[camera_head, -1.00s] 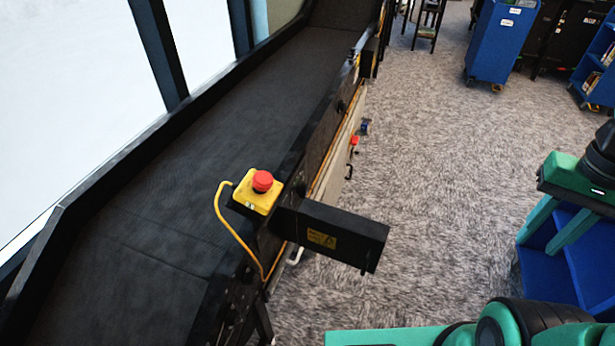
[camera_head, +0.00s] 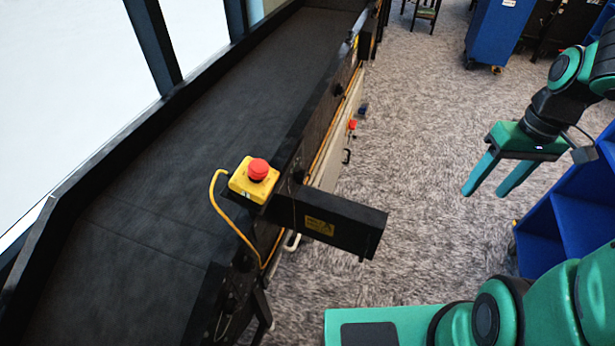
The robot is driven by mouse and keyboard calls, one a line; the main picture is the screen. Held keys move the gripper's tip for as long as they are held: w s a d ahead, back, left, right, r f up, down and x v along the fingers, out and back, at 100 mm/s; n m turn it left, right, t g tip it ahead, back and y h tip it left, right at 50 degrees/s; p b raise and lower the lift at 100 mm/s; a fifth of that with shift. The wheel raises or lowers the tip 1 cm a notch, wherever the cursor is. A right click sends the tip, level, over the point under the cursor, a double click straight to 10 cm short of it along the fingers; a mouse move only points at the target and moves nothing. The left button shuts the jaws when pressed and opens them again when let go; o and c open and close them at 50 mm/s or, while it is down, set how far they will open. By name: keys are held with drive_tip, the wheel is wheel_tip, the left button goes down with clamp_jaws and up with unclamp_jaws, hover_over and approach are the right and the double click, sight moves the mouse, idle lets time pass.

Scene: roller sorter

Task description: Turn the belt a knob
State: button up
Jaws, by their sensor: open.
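My gripper (camera_head: 483,193) is at the right in the head view. Its two green fingers are spread apart and empty, pointing down and left above the carpet. The black conveyor belt (camera_head: 190,150) runs from lower left to upper middle. Small dark round parts sit on its side frame, one (camera_head: 338,90) farther along and one (camera_head: 298,173) close to the yellow box. I cannot tell which of them is the belt a knob, and I see no readable label. My gripper is well to the right of the frame and touches nothing.
A yellow box with a red push button (camera_head: 258,169) stands on the frame's near edge. A black arm (camera_head: 335,225) juts out right from the frame. A small red part (camera_head: 352,125) shows lower on the side. Blue shelving (camera_head: 570,225) is at right. Carpet between is clear.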

drive_tip(key=w+a+f+n+y, duration=0.2)
drive_tip(key=w+a+f+n, duration=0.25)
drive_tip(key=w+f, duration=0.2)
drive_tip(key=n+t+y, duration=0.3)
drive_tip(key=n+y, duration=0.5)
drive_tip(key=y, duration=0.2)
approach(305, 176)
drive_tip(key=shift+m, duration=0.25)
drive_tip(key=x, duration=0.9)
drive_tip(key=shift+w+f, duration=0.1)
drive_tip(key=shift+f, duration=0.2)
drive_tip(key=shift+c, duration=0.2)
drive_tip(key=c, duration=1)
drive_tip(key=shift+a, duration=0.2)
drive_tip(key=shift+w+d, duration=0.1)
drive_tip(key=shift+d, duration=0.15)
